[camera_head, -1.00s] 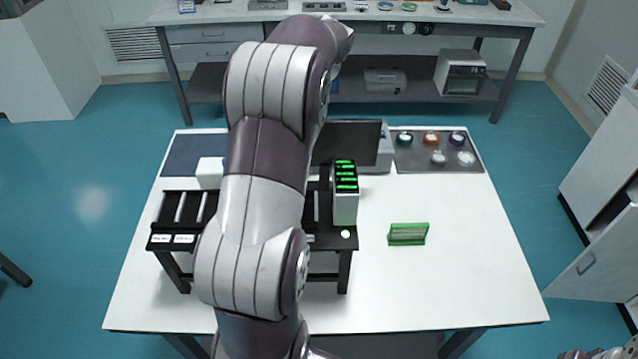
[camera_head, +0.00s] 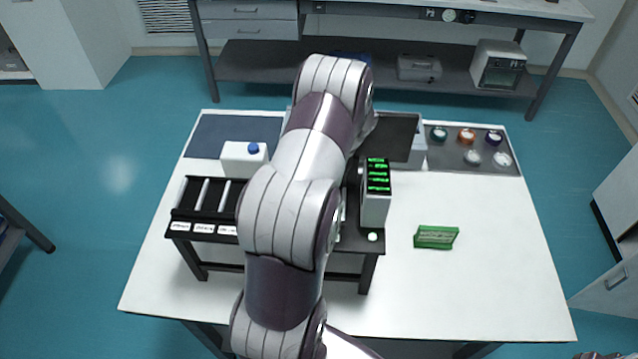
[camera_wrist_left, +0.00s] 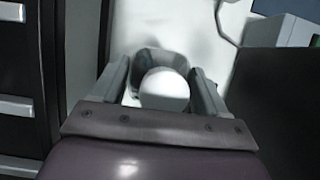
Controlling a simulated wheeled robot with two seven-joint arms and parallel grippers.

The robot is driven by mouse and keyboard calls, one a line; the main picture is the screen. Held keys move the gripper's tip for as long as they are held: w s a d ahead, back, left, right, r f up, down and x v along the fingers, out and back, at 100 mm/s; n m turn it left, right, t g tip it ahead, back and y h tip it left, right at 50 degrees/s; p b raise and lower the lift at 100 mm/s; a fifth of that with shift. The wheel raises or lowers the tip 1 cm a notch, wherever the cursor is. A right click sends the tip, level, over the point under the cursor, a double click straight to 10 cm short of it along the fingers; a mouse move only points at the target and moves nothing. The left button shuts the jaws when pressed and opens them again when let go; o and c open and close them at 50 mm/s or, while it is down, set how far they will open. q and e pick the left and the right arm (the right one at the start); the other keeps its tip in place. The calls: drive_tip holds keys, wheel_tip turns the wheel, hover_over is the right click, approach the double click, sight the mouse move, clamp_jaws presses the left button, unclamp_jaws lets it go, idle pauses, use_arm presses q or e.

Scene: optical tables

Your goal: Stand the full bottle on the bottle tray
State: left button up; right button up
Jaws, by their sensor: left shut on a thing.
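In the left wrist view my left gripper (camera_wrist_left: 160,88) is shut on a white, round-topped thing (camera_wrist_left: 165,92), which looks like the bottle. Its lower part and its fill level are hidden. In the head view my left arm covers this gripper and what it holds. A grey tray (camera_head: 454,158) with several round-capped containers lies at the table's back right. A dark blue flat mat or tray (camera_head: 225,135) lies at the back left. I cannot tell which one is the bottle tray. My right gripper is not in view.
A black rack (camera_head: 205,210) with rails and white labels stands front left. Behind it is a white container (camera_head: 238,160) with a blue cap. A white device with green displays (camera_head: 375,205), a dark panel (camera_head: 392,137) and a green holder (camera_head: 436,237) stand rightward.

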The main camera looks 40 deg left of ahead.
use_arm(q)
drive_tip(key=shift+f, duration=2)
drive_tip(key=o, duration=1.4)
